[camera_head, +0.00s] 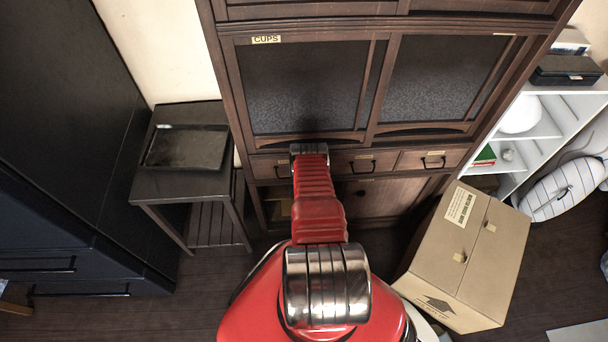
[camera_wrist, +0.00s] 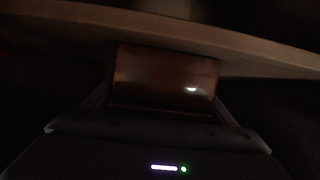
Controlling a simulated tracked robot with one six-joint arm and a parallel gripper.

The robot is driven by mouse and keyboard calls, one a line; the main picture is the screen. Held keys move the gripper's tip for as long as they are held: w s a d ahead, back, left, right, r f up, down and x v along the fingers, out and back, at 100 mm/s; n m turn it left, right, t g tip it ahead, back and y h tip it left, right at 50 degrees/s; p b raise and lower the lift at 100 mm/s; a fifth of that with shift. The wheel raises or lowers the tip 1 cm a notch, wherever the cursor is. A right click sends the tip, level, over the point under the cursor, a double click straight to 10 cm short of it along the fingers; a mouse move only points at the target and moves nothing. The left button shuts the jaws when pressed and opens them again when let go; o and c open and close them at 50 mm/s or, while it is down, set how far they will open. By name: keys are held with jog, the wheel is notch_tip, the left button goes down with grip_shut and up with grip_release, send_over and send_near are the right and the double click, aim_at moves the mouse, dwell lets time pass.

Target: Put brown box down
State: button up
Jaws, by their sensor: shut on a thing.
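A brown, glossy box (camera_wrist: 165,78) sits between the two fingers of my gripper (camera_wrist: 162,104) in the wrist view. The fingers are shut on its left and right sides. The wrist view is very dark, and a brown wooden edge runs across just above and behind the box. Whether the box touches that edge or rests on anything, I cannot tell. In the head view my red arm reaches forward to the dark wooden cabinet (camera_head: 228,75), at its lower part; my gripper and the held box are hidden there.
A large cardboard box (camera_head: 490,240) stands tilted in the picture on the floor at right. A small dark side table (camera_head: 185,185) with a black tray (camera_head: 187,147) stands at left. A white shelf (camera_head: 545,130) is at far right. The cabinet has drawers with handles (camera_head: 363,165).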

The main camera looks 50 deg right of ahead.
jog(key=o, duration=1.5)
jog(key=v, duration=1.2)
